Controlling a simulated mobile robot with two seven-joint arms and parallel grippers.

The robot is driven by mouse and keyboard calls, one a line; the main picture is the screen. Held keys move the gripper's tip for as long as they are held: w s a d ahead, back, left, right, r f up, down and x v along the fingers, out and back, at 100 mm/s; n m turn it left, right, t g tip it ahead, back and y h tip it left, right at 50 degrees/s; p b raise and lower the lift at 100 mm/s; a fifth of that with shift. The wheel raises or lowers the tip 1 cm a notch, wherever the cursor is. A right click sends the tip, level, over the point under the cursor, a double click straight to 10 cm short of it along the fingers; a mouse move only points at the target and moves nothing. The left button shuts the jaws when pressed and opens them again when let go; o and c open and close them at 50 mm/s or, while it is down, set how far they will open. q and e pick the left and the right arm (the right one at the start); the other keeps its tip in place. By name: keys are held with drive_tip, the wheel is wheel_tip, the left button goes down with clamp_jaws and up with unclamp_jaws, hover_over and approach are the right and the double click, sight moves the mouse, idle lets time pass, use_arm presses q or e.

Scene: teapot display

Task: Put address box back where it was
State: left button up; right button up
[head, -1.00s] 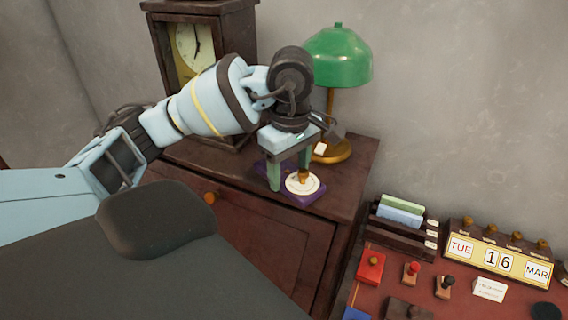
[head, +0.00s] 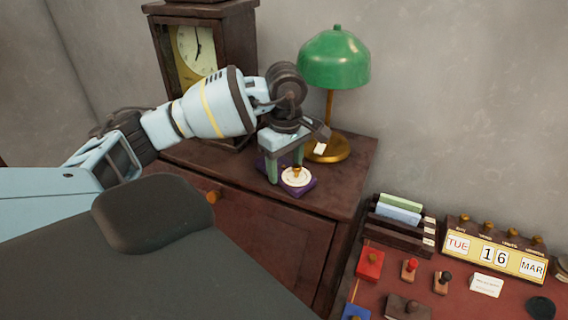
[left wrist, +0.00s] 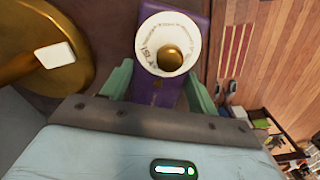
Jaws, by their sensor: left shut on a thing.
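The address box (head: 291,181) is purple, with a round white lettered dial and a gold knob on its top. It is at the right front part of the dark wooden cabinet top (head: 345,180), in front of the green lamp. My left gripper (head: 285,167) is above it with its green fingers pointing down, shut on the box. In the left wrist view the purple address box (left wrist: 149,90) sits between the two fingers of the left gripper (left wrist: 160,92). I cannot tell whether its underside touches the cabinet. My right gripper is not in view.
A green lamp (head: 334,62) with a brass base stands close behind the box. A wooden clock (head: 199,45) stands at the back left. On the lower red desk at right are a letter rack (head: 398,222), a calendar (head: 494,254) and several stamps.

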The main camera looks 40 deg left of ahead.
sight(286, 169)
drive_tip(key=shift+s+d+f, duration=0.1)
use_arm(q)
drive_tip(key=shift+f, duration=0.15)
drive_tip(key=o, duration=1)
drive_tip(key=shift+o, duration=0.2)
wheel_tip(286, 169, up, 7)
drive_tip(key=shift+r, duration=0.2)
wheel_tip(286, 169, up, 5)
drive_tip(key=shift+p, duration=0.4)
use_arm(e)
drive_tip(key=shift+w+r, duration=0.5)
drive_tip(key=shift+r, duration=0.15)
